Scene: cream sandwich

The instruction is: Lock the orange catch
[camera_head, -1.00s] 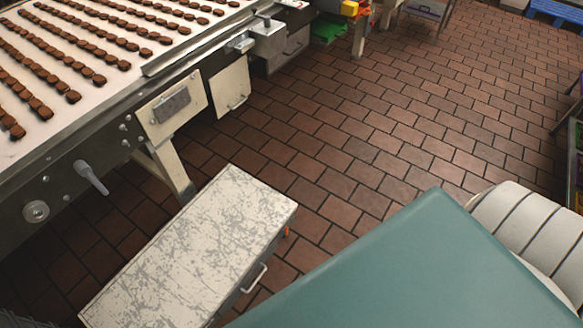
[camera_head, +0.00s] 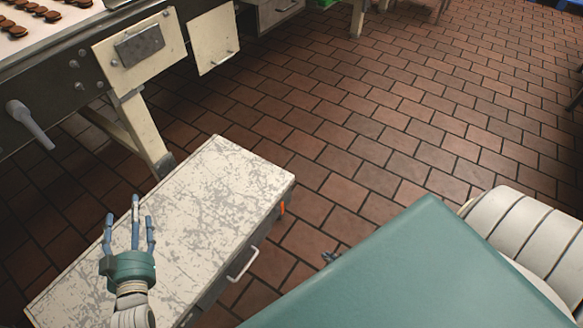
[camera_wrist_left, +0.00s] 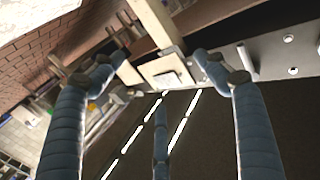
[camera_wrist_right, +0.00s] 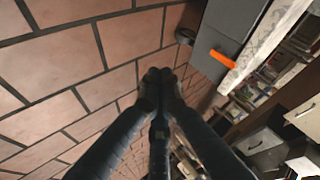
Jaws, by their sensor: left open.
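The orange catch (camera_head: 282,208) is on the end side of a scuffed white-topped box (camera_head: 215,185) with a grey front, just under its top edge. In the right wrist view the orange catch (camera_wrist_right: 222,58) lies on the grey side of the box, up and right of my right gripper (camera_wrist_right: 160,80). That gripper's fingertips are together with nothing seen between them, and apart from the catch. In the head view only the fingertips of my right gripper (camera_head: 330,256) show past a teal part of my body. My left gripper (camera_head: 131,215) is open and empty above the box top.
The box has a handle (camera_head: 242,264) on its front. A conveyor machine with a lever (camera_head: 30,124) and an open cream panel (camera_head: 213,40) stands behind on the left. The brick-tiled floor (camera_head: 370,130) right of the box is clear.

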